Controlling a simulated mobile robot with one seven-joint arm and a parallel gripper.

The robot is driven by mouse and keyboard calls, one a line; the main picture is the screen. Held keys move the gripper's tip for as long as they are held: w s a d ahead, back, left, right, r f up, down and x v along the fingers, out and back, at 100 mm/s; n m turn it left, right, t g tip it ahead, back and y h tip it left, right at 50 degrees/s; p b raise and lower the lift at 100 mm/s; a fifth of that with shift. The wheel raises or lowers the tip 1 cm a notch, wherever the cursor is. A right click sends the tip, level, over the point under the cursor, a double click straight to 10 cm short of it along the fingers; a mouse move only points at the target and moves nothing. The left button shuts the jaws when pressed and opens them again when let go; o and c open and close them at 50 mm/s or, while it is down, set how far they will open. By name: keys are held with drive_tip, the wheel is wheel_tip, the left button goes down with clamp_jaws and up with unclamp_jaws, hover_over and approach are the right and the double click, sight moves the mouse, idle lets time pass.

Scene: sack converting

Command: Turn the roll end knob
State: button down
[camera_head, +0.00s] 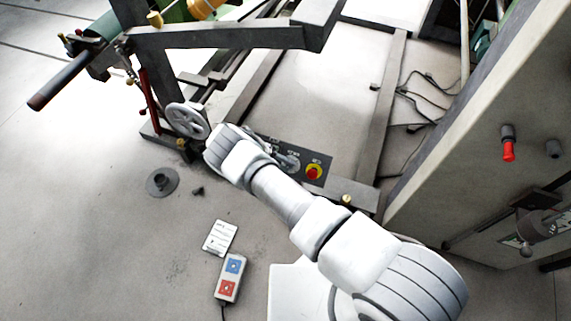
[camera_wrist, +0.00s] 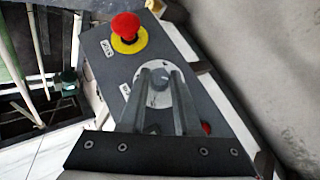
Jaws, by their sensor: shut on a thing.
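The knob (camera_wrist: 159,82) is grey, with a pale round dial plate behind it, on a dark control panel (camera_wrist: 108,72). In the wrist view my gripper (camera_wrist: 160,76) has its two fingers on either side of the knob, shut on it. The fingers hide part of the dial plate. In the head view the panel (camera_head: 313,161) sits low on the machine frame, and my gripper (camera_head: 287,161) is over it. There the knob is hidden by my gripper. Whether the knob is turned cannot be told.
A red mushroom button on a yellow ring (camera_head: 314,171) is close beside my gripper; it also shows in the wrist view (camera_wrist: 127,28). A grey handwheel (camera_head: 187,121) stands left of my arm. A pendant with blue and red buttons (camera_head: 230,278) lies on the floor.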

drive_tip(key=c, duration=0.6)
unclamp_jaws()
drive_tip(key=p+v, duration=0.2)
drive_tip(key=v, duration=1.5)
drive_tip(key=shift+a+r, duration=0.1)
drive_tip(key=shift+a, duration=0.05)
drive_tip(key=shift+s, duration=0.15)
